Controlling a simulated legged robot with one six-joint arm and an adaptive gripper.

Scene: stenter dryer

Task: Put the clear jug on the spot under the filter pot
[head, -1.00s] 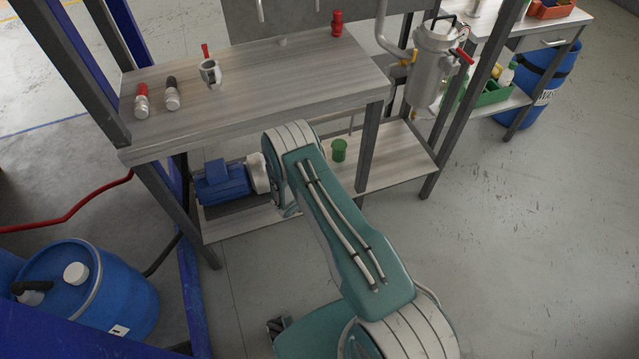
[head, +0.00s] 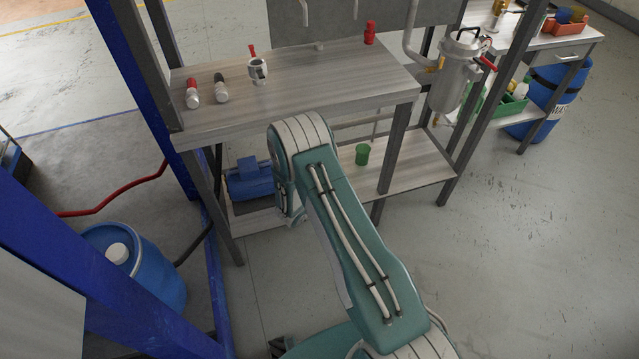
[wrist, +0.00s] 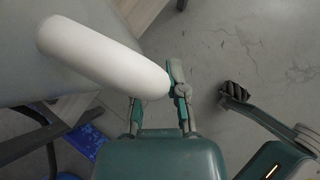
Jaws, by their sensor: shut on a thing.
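In the wrist view my gripper (wrist: 156,85) is shut on a thick, smooth white rod-like piece (wrist: 100,55) with rounded ends. A large pale grey rounded form (wrist: 60,30) lies behind it at upper left; I cannot tell whether this is the clear jug with the white piece as its handle. In the head view the filter pot (head: 458,80) is a steel vessel with a clamped lid and red handle, hanging right of the bench. The spot under it is not clearly marked; the lower shelf (head: 425,172) extends below. My arm hides part of the bench, and my gripper is hidden there.
A green cup (head: 362,154) stands on the lower shelf. Dark posts (head: 500,85) frame the bench. Floor at right (head: 540,240) is clear.

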